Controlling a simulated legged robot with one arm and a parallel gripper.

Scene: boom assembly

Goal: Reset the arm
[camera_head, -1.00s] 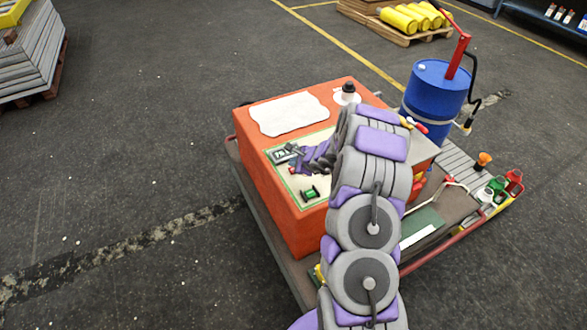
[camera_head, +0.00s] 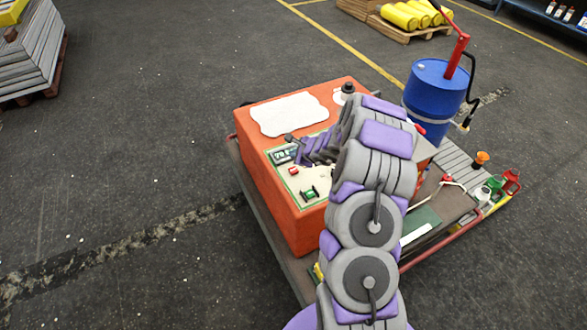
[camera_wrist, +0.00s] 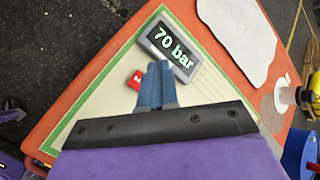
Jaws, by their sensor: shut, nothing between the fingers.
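My arm reaches up from the bottom of the head view and bends left over an orange box (camera_head: 290,210). My gripper (camera_head: 290,140) hangs above the cream panel on top of the box. In the wrist view my gripper (camera_wrist: 154,68) is shut, its two blue-grey fingers side by side with nothing between them. Just beyond the fingertips is a grey display (camera_wrist: 168,44) reading "70 bar". A small red part (camera_wrist: 134,80) sits left of the fingers; it also shows in the head view (camera_head: 293,171). A green part (camera_head: 309,194) sits nearer the panel's front.
A white sheet (camera_head: 288,114) lies on the box top, with a black-topped knob (camera_head: 347,89) beside it. A blue barrel (camera_head: 433,90) with a red pump stands behind right. Several bottles stand on the cart's right end.

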